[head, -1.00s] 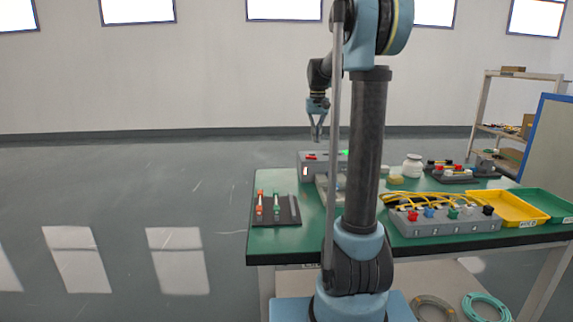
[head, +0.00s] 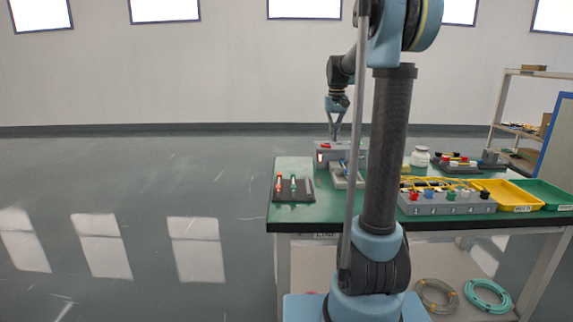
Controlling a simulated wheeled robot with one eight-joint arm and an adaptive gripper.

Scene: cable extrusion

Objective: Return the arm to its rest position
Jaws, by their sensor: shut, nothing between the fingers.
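My gripper (head: 335,137) hangs from my raised arm, fingers pointing down, above the back left part of the green table (head: 320,208). Its fingers are close together with nothing between them. It appears just above a grey box with a red button (head: 326,152); I cannot tell the exact gap. My arm's column hides part of the table's middle.
A dark tray with red and green tools (head: 293,189) lies at the table's left. A numbered grey block with coloured knobs (head: 447,203), yellow cables, a yellow bin (head: 507,194) and a green bin (head: 543,192) are at right. Cable coils (head: 487,296) lie below. Open floor is at left.

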